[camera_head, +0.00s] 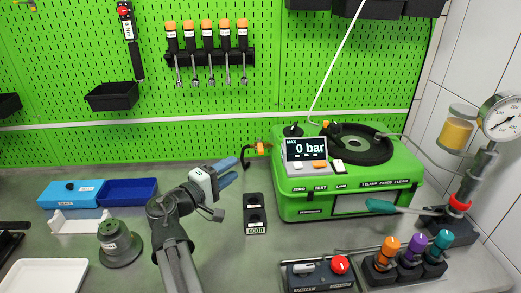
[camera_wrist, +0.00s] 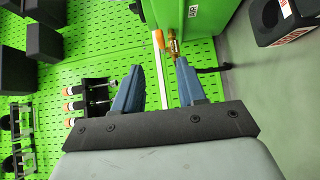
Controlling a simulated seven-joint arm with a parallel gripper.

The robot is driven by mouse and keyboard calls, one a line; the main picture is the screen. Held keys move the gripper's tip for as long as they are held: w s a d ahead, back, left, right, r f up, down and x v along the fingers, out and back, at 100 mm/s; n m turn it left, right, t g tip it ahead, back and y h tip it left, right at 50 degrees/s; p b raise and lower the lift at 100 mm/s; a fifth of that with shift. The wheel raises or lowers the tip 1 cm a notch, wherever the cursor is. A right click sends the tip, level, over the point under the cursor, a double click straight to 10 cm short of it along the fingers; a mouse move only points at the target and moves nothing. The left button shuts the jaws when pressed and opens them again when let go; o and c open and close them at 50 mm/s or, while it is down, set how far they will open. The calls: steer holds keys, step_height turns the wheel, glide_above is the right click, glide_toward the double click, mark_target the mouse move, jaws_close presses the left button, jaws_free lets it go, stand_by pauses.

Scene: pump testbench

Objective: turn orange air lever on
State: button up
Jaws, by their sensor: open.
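The orange air lever (camera_head: 262,147) sits on a small valve at the left side of the green test unit (camera_head: 310,206), close to the green back wall. In the wrist view the orange lever (camera_wrist: 159,40) lies beside a brass fitting (camera_wrist: 174,48) on the unit's side. My gripper (camera_head: 228,172) is in front of the lever and to its left, apart from it. Its blue fingers are spread and empty, and in the wrist view the gripper (camera_wrist: 160,68) has the lever beyond the fingertips.
A black block labelled GOOD (camera_head: 255,214) stands just right of my gripper. Blue bins (camera_head: 130,191) and a dark green round part (camera_head: 119,244) stand to the left. A teal-handled press (camera_head: 440,212) and several coloured-handled tools (camera_head: 405,260) are at the right.

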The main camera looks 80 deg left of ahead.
mark_target(261, 147)
steer(key=x, duration=1.3)
steer(key=shift+w+a+f, duration=0.1)
steer(key=shift+w+a, duration=0.05)
steer(key=shift+a, duration=0.1)
jaws_close()
